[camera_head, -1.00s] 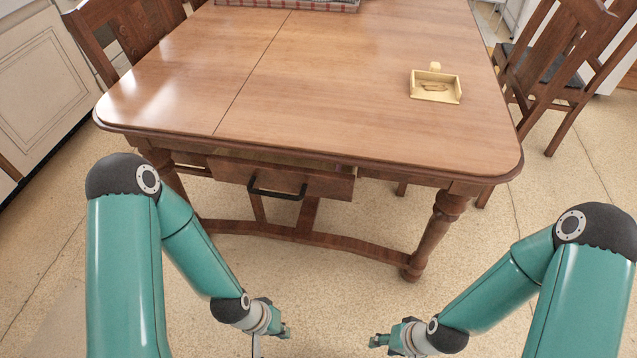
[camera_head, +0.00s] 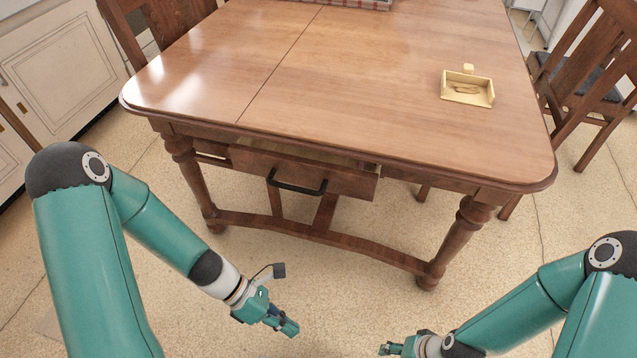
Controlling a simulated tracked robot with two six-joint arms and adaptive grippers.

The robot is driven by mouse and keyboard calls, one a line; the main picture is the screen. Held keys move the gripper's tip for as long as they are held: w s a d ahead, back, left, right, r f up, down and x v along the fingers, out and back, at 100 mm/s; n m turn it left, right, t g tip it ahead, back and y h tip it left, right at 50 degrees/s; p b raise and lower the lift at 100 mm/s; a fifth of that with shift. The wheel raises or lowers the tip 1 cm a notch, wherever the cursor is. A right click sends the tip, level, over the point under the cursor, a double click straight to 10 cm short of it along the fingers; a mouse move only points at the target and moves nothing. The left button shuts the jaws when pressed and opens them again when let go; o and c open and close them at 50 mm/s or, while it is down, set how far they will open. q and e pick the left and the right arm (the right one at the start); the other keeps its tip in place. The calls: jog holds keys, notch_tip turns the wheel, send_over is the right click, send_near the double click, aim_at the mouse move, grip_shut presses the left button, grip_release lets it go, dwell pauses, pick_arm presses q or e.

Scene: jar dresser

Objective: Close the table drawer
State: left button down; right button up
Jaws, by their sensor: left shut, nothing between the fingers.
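The wooden table (camera_head: 330,75) stands in front of me. Its drawer (camera_head: 340,182) is pulled out a little under the front edge, with a gap showing at its top. A black bar handle (camera_head: 296,186) is on the drawer's front. My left gripper (camera_head: 290,328) is shut and empty, low over the floor in front of the drawer and apart from it. My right gripper (camera_head: 386,349) is at the bottom edge, also apart from the table; its fingers are too small and partly cut off to tell open or shut.
A small yellow tray (camera_head: 480,101) sits on the table's right side. A checked item (camera_head: 350,3) lies at the far edge. Chairs stand at the left (camera_head: 150,25) and right (camera_head: 585,70). Table legs (camera_head: 455,240) flank the drawer. The floor between me and the table is clear.

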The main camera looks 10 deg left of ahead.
aim_at(330, 172)
pick_arm(q)
jog(key=w+a+r+n+t+h+b, duration=0.15)
jog(key=w+a+r+n+t, duration=0.25)
jog(key=w+r+n+t, duration=0.45)
jog(key=w+a+r+n+t+h, duration=0.2)
jog(key=w+a+r+n+t, duration=0.3)
jog(key=w+r+n, duration=0.55)
jog(key=shift+n+t, duration=0.25)
jog(key=shift+n, duration=0.35)
jog(key=w+d+f, duration=0.1)
jog(key=d, duration=0.1)
jog(key=w+d+f+b, duration=0.1)
jog(key=w+d, duration=0.1)
jog(key=d, duration=0.1)
jog(key=w+d+f+b, duration=0.1)
jog(key=w+d, duration=0.1)
jog(key=d, duration=0.1)
jog(key=shift+f, duration=0.1)
jog(key=w, duration=0.2)
jog(key=shift+w+b, duration=0.3)
jog(key=shift+b, duration=0.05)
jog(key=shift+w, duration=0.75)
